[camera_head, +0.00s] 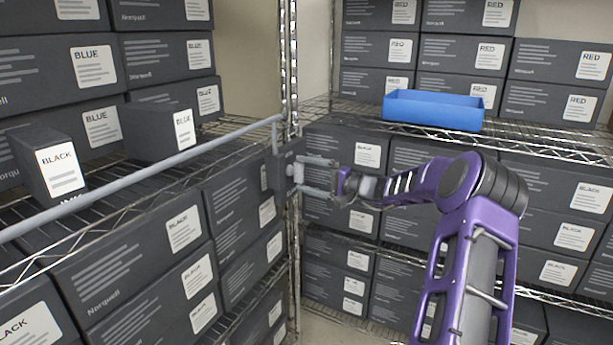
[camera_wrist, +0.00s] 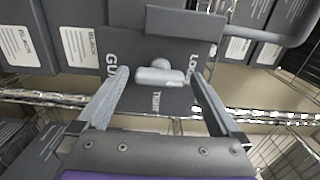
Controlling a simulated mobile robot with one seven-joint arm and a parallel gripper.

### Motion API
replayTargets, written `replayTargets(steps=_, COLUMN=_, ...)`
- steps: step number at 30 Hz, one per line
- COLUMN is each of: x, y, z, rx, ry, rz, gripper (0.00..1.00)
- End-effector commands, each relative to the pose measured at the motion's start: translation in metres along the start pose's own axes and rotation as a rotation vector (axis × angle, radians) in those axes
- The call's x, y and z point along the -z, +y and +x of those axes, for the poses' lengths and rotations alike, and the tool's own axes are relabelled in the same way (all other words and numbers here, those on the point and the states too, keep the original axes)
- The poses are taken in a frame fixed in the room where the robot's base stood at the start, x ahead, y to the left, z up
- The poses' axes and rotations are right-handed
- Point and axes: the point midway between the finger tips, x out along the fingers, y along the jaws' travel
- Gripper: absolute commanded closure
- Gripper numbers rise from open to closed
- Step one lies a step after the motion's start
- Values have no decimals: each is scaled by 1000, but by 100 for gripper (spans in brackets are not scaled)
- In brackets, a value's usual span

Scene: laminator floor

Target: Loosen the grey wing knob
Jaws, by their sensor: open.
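The grey wing knob (camera_wrist: 160,74) sits on a dark plate (camera_wrist: 120,62) in the wrist view. My gripper (camera_wrist: 160,80) is open, with one finger on each side of the knob and a visible gap on both sides. In the head view my gripper (camera_head: 318,177) reaches left to the dark plate (camera_head: 284,170) at the corner post. The knob is small there at the plate's right face (camera_head: 297,172), and I cannot tell its angle in that view.
A grey rail (camera_head: 150,164) runs along the left shelf's front to the post (camera_head: 290,60). Labelled dark boxes (camera_head: 140,255) fill the shelves on both sides. A blue bin (camera_head: 433,109) stands on the right shelf. One box (camera_head: 48,165) stands behind the rail.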

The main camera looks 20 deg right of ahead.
Motion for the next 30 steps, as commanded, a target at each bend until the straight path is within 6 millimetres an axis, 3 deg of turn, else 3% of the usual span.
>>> replayTargets(steps=4, x=0, y=0, z=-10, rx=-1, ry=1, rz=0, gripper=0)
replayTargets(steps=8, x=1, y=0, z=-32, rx=-1, ry=3, rz=1, gripper=0)
replayTargets(steps=21, x=1, y=0, z=-138, rx=-1, ry=4, rz=0, gripper=0)
replayTargets(steps=30, x=0, y=0, z=-172, rx=-1, ry=1, rz=0, gripper=0)
